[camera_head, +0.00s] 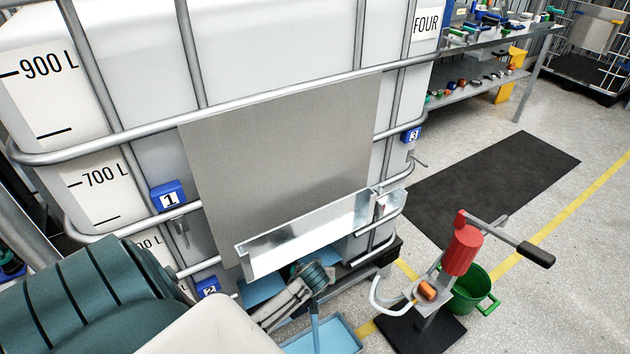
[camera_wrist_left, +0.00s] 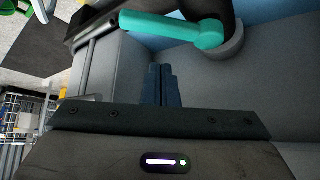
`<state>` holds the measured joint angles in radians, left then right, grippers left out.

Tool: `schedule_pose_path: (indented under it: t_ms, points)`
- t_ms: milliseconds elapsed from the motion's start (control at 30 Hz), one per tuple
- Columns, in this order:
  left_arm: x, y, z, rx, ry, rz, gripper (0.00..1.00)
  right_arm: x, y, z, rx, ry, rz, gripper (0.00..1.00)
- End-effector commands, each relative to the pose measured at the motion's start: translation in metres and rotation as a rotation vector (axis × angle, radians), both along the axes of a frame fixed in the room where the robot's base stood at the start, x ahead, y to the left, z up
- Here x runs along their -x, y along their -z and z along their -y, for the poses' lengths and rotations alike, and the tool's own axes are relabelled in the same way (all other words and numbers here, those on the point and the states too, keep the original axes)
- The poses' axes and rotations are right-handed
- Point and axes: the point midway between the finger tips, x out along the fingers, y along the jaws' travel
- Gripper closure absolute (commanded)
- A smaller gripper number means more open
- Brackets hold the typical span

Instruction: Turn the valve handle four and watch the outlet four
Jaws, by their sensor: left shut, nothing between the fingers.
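In the left wrist view a teal lever handle (camera_wrist_left: 172,28) extends sideways from a round grey hub (camera_wrist_left: 228,42). No number shows on it. My left gripper (camera_wrist_left: 161,70) is shut and empty, its dark blue fingertips just short of the handle, with a visible gap. I cannot clearly make out the gripper in the head view. A large white tank (camera_head: 282,45) carries a FOUR sign (camera_head: 425,24). Blue tags 1 (camera_head: 168,196), 2 (camera_head: 208,287) and 3 (camera_head: 411,135) sit on its cage; no tag 4 or outlet four is identifiable. My right gripper is not in view.
A metal trough (camera_head: 305,232) juts from the tank front above a light blue tray (camera_head: 335,337). A red pump-like stand (camera_head: 463,250) and green bucket (camera_head: 470,289) are at right. A black mat (camera_head: 492,187) lies on open floor; a cluttered bench (camera_head: 487,40) stands behind.

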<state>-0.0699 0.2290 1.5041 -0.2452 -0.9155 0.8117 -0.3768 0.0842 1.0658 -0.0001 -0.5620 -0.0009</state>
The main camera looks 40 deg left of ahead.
Motion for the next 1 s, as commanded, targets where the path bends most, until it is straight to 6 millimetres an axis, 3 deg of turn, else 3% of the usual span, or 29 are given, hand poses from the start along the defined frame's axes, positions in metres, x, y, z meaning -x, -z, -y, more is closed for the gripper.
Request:
schedule_pose_path:
  t_ms: [267,667,767,867,1000]
  points:
    - [-0.002,-0.010,0.000,0.000,0.003,0.000,1.00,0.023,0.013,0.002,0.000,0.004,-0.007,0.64]
    - [0.003,-0.002,0.001,0.001,0.012,-0.013,1.00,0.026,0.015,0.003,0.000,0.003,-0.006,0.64]
    - [0.023,0.026,0.007,0.003,0.056,-0.067,1.00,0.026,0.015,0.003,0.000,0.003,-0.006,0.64]
    - [0.061,0.073,0.020,0.010,0.139,-0.157,1.00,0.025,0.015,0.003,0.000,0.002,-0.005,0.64]
    - [0.138,0.146,0.043,0.028,0.286,-0.300,1.00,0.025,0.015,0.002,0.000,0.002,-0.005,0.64]
